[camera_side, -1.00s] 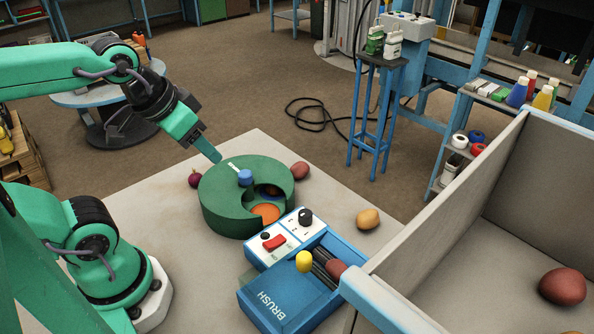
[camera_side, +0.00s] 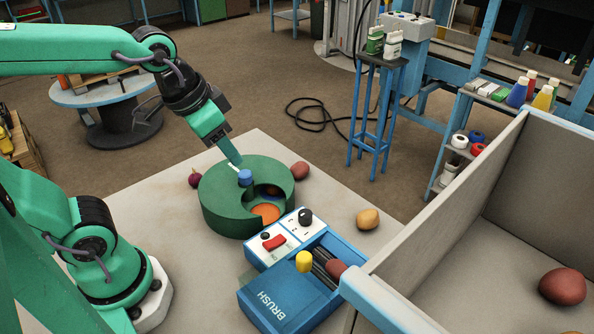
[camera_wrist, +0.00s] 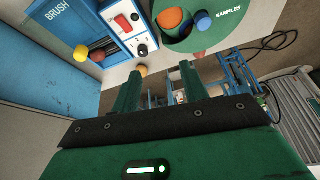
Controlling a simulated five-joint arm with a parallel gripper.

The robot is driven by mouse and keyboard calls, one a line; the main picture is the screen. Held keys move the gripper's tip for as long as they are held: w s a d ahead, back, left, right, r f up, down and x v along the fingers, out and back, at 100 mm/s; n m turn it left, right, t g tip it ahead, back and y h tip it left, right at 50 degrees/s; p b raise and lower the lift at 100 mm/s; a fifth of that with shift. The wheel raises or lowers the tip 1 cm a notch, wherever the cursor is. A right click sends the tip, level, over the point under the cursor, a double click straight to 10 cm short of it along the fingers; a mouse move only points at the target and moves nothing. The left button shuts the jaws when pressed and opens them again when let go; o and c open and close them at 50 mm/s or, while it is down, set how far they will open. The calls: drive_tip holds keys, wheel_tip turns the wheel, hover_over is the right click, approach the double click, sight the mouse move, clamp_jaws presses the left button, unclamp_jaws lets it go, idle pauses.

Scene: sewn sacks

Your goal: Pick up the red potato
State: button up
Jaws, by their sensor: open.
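Several red potatoes show in the side view. One red potato (camera_side: 300,171) lies on the table against the right rim of the round green sample drum (camera_side: 215,205). Another red potato (camera_side: 336,269) sits in the slot of the blue brush machine (camera_side: 275,305), and it also shows in the wrist view (camera_wrist: 98,55). A third red potato (camera_side: 563,286) lies in the large grey bin (camera_side: 440,245). My gripper (camera_side: 236,160) is above the drum's far rim, left of the first potato. In the wrist view its fingers (camera_wrist: 160,85) stand apart with nothing held between them.
A yellow potato (camera_side: 368,218) lies on the table (camera_side: 150,195) right of the drum. A dark red onion-like item (camera_side: 194,180) lies left of the drum. The drum's blue knob (camera_side: 245,177) and the machine's yellow knob (camera_side: 303,261) stick up. The bin's tall walls rise at right.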

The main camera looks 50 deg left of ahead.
drive_tip(key=w+d+f+m+g, duration=0.3)
drive_tip(key=w+d+f+m, duration=0.15)
drive_tip(key=w+d, duration=0.4)
drive_tip(key=m+g, duration=0.2)
drive_tip(key=m, duration=0.3)
hover_over(337, 265)
wheel_tip(337, 265, down, 8)
drive_tip(key=shift+w+d, duration=0.1)
drive_tip(key=shift+w, duration=0.05)
drive_tip(key=shift+f, duration=3.9)
drive_tip(key=c, duration=0.7)
drive_tip(key=shift+r, duration=0.15)
